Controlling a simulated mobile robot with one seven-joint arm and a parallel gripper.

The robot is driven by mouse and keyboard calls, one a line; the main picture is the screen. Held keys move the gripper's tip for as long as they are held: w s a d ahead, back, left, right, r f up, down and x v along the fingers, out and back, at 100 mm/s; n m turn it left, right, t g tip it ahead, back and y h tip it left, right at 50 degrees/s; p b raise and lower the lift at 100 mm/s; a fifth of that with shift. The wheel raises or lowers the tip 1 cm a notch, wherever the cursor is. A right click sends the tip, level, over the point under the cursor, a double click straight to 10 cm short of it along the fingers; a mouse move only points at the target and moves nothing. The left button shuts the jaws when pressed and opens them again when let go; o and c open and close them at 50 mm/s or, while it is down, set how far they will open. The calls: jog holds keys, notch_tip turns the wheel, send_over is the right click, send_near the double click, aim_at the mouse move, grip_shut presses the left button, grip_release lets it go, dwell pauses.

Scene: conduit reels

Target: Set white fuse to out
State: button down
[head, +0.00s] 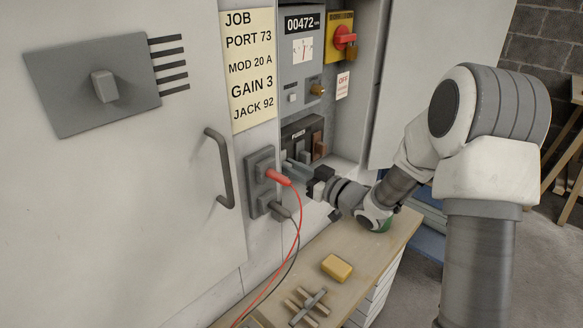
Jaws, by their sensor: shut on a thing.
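The fuse block (302,132) is a dark panel low in the open cabinet bay. A brown fuse (320,146) sits at its right and a grey fuse (304,156) in its middle. My gripper (289,165) reaches in from the right to the block's lower left. It is shut on a small pale piece there, which looks like the white fuse. The fingers mostly hide this piece, so I cannot tell whether it is still seated in its slot.
Left of the block, a socket panel (256,194) holds a red plug (279,177) with trailing leads. A door handle (221,168) stands further left.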

jog(key=shift+s+d, duration=0.1)
jog(key=shift+v, duration=1.05)
jog(key=c, duration=0.8)
grip_release()
jog(key=shift+o, duration=0.2)
jog(key=p+v, duration=0.3)
jog(key=v, duration=1.4)
jog(key=shift+s+d+r, duration=0.1)
jog(key=shift+d, duration=0.05)
